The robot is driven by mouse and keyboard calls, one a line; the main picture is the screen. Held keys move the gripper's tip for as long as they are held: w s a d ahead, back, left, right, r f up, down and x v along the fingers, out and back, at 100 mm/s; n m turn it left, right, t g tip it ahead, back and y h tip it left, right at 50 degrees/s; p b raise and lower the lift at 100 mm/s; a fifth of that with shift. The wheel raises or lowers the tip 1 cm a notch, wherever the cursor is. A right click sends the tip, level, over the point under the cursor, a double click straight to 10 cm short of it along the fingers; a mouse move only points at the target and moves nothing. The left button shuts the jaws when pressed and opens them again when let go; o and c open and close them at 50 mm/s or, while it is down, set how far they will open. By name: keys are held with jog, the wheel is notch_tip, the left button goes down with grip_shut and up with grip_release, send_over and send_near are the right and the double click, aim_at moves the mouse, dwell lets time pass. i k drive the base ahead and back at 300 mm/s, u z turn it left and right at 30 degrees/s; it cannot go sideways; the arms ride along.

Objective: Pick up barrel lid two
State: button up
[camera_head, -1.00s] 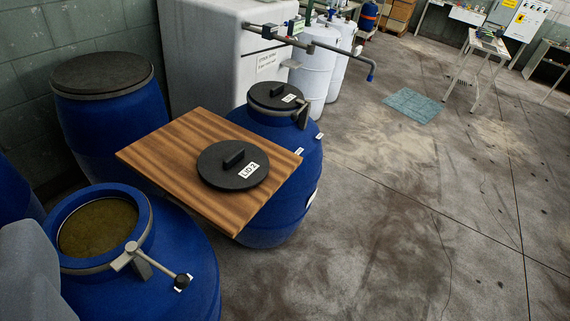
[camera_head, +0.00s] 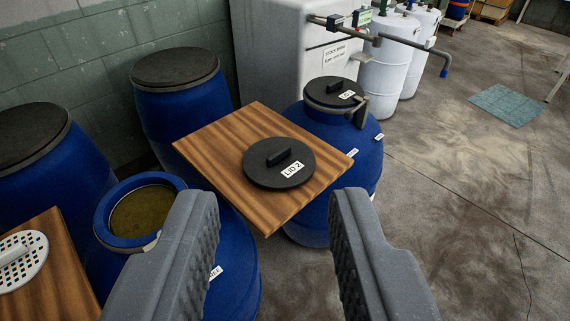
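Barrel lid two (camera_head: 262,171) is a round black disc with a raised bar handle and a white tag reading "LID 2". It lies flat on a square wooden board (camera_head: 215,150) between the blue barrels. My gripper (camera_head: 272,205) shows at the bottom of the view, its two grey fingers wide apart with nothing between them. The lid appears beyond the fingertips, between them in the picture and apart from them.
An open blue barrel (camera_head: 112,205) holding brownish stuff stands at the left front, partly behind my left finger. A lidded blue barrel (camera_head: 368,150) stands right of the board. Another wooden board (camera_head: 62,265) bears a perforated white disc (camera_head: 22,258).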

aim_at(277, 163)
jog(key=u, duration=0.1)
jog(key=k, duration=0.5)
jog(key=z, duration=0.8)
jog(key=i, duration=2.4)
jog(key=u, duration=0.5)
